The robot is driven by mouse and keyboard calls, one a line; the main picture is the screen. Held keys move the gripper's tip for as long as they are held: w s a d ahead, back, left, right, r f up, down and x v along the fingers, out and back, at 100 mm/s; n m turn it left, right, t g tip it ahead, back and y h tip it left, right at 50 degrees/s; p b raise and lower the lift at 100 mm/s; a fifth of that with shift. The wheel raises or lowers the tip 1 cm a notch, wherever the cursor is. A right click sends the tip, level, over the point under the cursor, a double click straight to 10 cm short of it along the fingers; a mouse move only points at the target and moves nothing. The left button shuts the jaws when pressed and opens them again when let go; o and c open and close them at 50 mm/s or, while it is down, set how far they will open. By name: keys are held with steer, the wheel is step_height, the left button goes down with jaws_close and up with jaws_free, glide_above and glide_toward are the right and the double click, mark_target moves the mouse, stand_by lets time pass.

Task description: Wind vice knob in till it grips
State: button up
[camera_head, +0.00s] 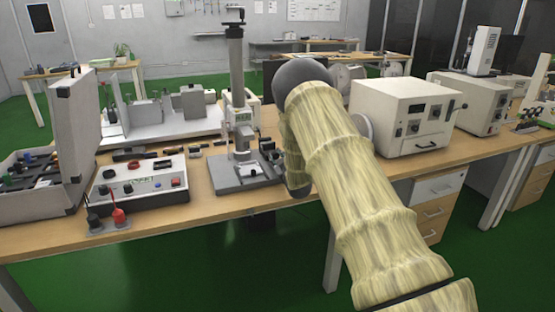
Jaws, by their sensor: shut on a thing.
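A grey test stand (243,170) with a tall column stands near the front edge of the bench. Small dark parts (268,152) sit on the right of its base, close beside my arm. They may be the vice, but they are too small and too covered to tell. The vice knob cannot be made out. My arm, in a pale yellow sleeve, reaches in from the lower right and bends down beside the stand. It hides the space right of the stand, and my gripper cannot be seen.
Left on the bench (170,221) are a control box (140,183) with knobs, red and black plugs (117,211) and an open case (75,125). A white apparatus (165,128) stands behind. A cream instrument (402,110) stands right of my arm. Drawers (436,205) are below.

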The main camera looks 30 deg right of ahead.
steer(key=o, duration=1)
steer(key=shift+o, duration=0.2)
steer(key=shift+s, duration=0.15)
steer(key=v, duration=1.1)
steer(key=shift+s, duration=0.35)
